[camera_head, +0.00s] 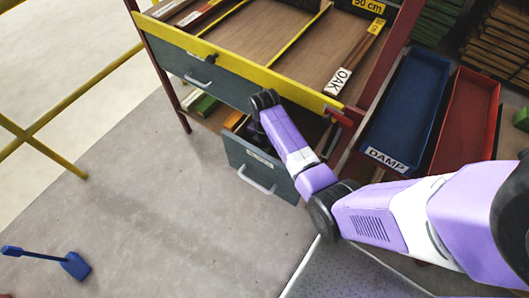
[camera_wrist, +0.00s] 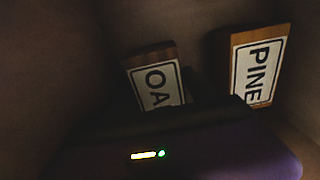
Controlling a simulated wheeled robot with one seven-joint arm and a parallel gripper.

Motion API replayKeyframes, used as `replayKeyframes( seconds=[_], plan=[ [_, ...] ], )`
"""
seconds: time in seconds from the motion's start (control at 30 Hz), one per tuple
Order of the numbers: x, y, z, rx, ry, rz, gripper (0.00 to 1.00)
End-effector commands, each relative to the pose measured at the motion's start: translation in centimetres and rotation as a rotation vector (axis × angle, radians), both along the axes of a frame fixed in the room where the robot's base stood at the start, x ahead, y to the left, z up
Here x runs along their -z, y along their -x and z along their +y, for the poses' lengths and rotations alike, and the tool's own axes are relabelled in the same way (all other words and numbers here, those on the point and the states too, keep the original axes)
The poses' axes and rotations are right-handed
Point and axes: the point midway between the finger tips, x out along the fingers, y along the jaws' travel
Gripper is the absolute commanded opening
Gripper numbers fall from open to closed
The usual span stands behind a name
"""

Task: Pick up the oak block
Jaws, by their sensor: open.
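In the dark wrist view, a brown wooden block with a white label reading "OA", the rest covered, is the oak block (camera_wrist: 140,60). A second, lighter block labelled "PINE" (camera_wrist: 232,50) stands to its right, apart from it. My gripper (camera_wrist: 190,112) fills the bottom of the wrist view as a dark shape and covers the oak block's lower part. Its fingers are hard to make out. It is open, and I cannot tell whether it touches the block. In the head view my arm reaches to the pulled-out grey drawer (camera_head: 262,176); my gripper and the blocks are hidden there.
A blue tray labelled "DAMP" (camera_head: 411,95) and a red tray (camera_head: 468,115) stand to the right. A blue-handled tool (camera_head: 74,265) lies on the open floor at left.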

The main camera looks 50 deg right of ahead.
Motion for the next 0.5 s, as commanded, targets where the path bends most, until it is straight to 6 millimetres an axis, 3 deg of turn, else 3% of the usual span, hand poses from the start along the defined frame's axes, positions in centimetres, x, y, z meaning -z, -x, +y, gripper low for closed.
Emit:
replayKeyframes(
  seconds=[0.2, 0.5],
  plan=[
    [-0.08, -0.01, 0.0, 0.0, 0.0, 0.0, 0.64],
    [-0.08, -0.01, 0.01, 0.0, 0.0, 0.0, 0.05]
  ],
)
